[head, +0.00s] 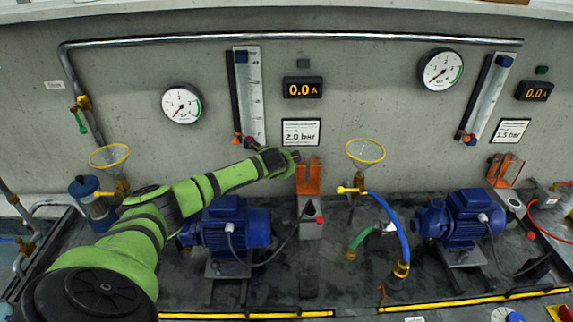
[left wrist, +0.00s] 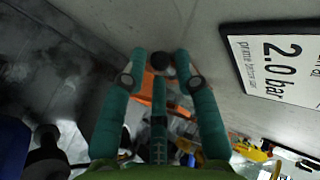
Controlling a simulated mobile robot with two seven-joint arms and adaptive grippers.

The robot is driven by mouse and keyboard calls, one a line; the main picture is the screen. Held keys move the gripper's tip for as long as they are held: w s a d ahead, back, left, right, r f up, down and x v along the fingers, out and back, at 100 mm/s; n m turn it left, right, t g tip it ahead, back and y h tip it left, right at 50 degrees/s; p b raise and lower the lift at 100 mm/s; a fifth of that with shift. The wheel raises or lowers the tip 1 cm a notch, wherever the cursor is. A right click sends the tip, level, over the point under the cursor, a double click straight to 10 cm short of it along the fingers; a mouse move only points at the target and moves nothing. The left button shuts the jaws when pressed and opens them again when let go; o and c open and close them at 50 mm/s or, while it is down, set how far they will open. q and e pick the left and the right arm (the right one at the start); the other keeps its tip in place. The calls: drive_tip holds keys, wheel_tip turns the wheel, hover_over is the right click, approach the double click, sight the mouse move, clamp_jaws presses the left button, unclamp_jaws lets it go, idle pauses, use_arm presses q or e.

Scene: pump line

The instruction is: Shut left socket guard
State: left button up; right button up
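The left socket guard (head: 309,180) is an orange flap that stands upright, raised behind its grey socket block (head: 309,224). My left gripper (head: 296,156) is at the guard's upper edge, close to the wall; I cannot tell whether they touch. In the left wrist view, the teal fingers of my left gripper (left wrist: 159,62) reach ahead, with orange parts of the guard (left wrist: 149,88) showing between and behind them. A dark round thing lies between the fingertips. How far the fingers are closed is unclear. My right gripper is not in view.
A 2.0 bar sign (head: 300,132) hangs just above my left gripper. A blue pump motor (head: 235,228) stands below my arm. A yellow-ringed funnel (head: 365,151) and a blue hose (head: 395,228) stand right of the guard. A second orange guard (head: 505,170) stands raised further right.

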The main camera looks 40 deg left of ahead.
use_arm(q)
drive_tip(key=shift+w+f, duration=0.1)
drive_tip(key=shift+w, duration=0.05)
clamp_jaws()
drive_tip(key=s+d+m+t+y+b, duration=0.1)
drive_tip(key=s+d+t+y+b, duration=0.3)
drive_tip(key=b, duration=0.6)
drive_tip(key=shift+s+f+t, duration=0.3)
drive_tip(key=shift+s+t, duration=0.2)
drive_tip(key=shift+t, duration=0.4)
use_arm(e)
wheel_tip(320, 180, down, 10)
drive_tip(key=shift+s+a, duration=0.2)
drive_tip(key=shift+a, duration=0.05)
use_arm(q)
unclamp_jaws()
